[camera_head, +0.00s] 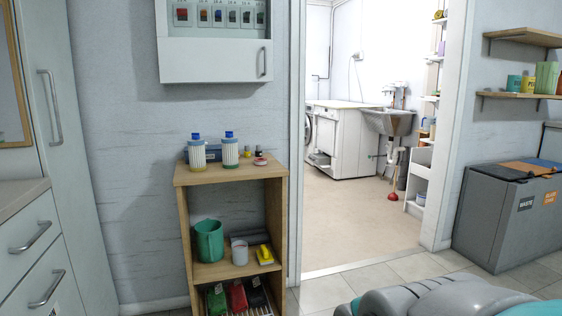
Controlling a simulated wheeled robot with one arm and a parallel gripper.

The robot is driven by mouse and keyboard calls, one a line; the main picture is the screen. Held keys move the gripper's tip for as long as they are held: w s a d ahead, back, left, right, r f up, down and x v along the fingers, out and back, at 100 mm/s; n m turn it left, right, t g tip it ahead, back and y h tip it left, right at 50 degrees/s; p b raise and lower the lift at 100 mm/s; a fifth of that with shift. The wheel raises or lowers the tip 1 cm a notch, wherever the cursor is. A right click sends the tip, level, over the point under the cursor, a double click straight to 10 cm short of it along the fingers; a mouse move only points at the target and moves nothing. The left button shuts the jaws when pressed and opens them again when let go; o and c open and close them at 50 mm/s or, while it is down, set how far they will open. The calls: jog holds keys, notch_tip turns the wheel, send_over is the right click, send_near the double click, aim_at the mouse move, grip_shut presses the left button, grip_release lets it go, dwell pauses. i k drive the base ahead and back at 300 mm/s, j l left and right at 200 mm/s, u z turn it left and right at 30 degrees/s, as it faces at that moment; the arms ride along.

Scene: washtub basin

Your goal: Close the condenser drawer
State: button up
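Through the doorway, a white appliance (354,149) stands against the far wall of the back room. A small part (319,159) juts out low at its left front. It looks like a pulled-out drawer, possibly the condenser drawer, but it is too small and far off to be sure. A second white machine with a round door (308,130) is partly hidden behind the door frame. My gripper is not in view. Only a rounded grey and teal part of my own body shows at the bottom right.
A wooden shelf unit (230,173) with bottles and cups stands left of the doorway. Grey waste bins (490,225) stand to the right. In the back room are a sink (391,122), a red plunger (393,196) and a white shelf (417,178). The doorway floor (340,225) is clear.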

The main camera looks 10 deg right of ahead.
aim_at(322, 159)
jog(key=i+l+z, duration=0.6)
jog(key=i+z, duration=0.2)
jog(key=i, duration=0.2)
jog(key=i+l+z, duration=0.1)
jog(key=i, duration=0.9)
jog(key=i+l+z, duration=0.1)
jog(key=i+l, duration=0.15)
jog(key=i, duration=0.75)
jog(key=i+j+u, duration=0.25)
jog(key=i, duration=0.3)
jog(key=i+l+u, duration=0.1)
jog(key=i+u, duration=0.2)
jog(key=i, duration=0.25)
jog(key=i+l+u, duration=0.1)
jog(key=i+u, duration=0.15)
jog(key=i, duration=0.3)
jog(key=i+l+u, duration=0.3)
jog(key=i, duration=0.25)
jog(key=i+j, duration=0.1)
jog(key=i, duration=0.95)
jog(key=i+j, duration=0.1)
jog(key=i, duration=1)
jog(key=i+l, duration=0.15)
jog(key=i, duration=0.4)
jog(key=i+l, duration=0.1)
jog(key=i, duration=0.4)
jog(key=i+l, duration=0.15)
jog(key=i, duration=0.4)
